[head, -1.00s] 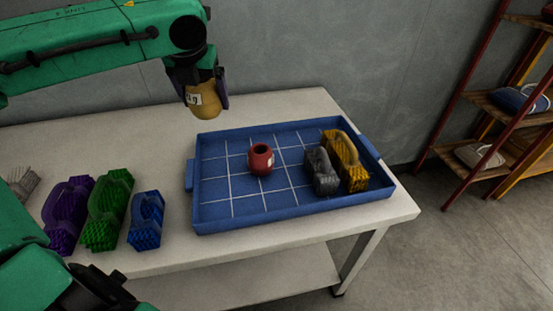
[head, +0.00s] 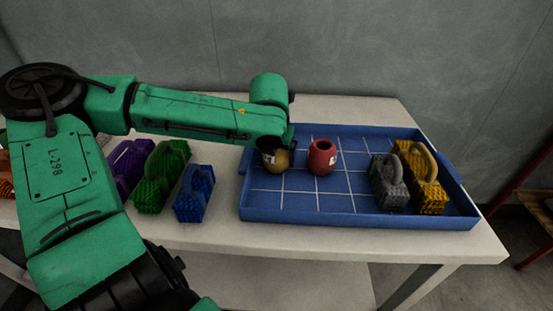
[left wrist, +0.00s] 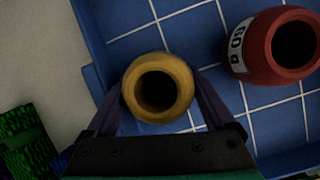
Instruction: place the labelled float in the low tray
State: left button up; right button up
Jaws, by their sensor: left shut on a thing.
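An ochre float (head: 283,161) with a pale label and a dark opening is held by my left gripper (head: 275,146). In the left wrist view the float (left wrist: 184,82) is upright between the two fingers, opening facing the camera. It is inside the outline of the low blue tray (head: 350,216), near its left side; I cannot tell whether its base touches the tray floor. A red float (head: 323,158) with a white label stands in the tray just right of it. The red float (left wrist: 256,58) also shows in the left wrist view, apart from the held one. My right gripper is out of view.
A grey brush (head: 389,185) and a yellow brush (head: 424,180) sit at the tray's right end. Blue (head: 194,194), green (head: 161,178) and purple (head: 130,168) brushes stand on the table (head: 226,232) left of the tray. The tray's middle is clear.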

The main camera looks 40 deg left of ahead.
pick_arm(q)
jog(key=o, duration=1.1)
jog(key=shift+o, duration=0.2)
jog(key=shift+r, duration=0.15)
jog(key=p+v, duration=0.1)
jog(key=v, duration=0.3)
jog(key=shift+w+p, duration=0.2)
jog(key=shift+p, duration=0.1)
jog(key=p+v, duration=0.2)
jog(key=v, duration=0.6)
jog(key=shift+s, duration=0.2)
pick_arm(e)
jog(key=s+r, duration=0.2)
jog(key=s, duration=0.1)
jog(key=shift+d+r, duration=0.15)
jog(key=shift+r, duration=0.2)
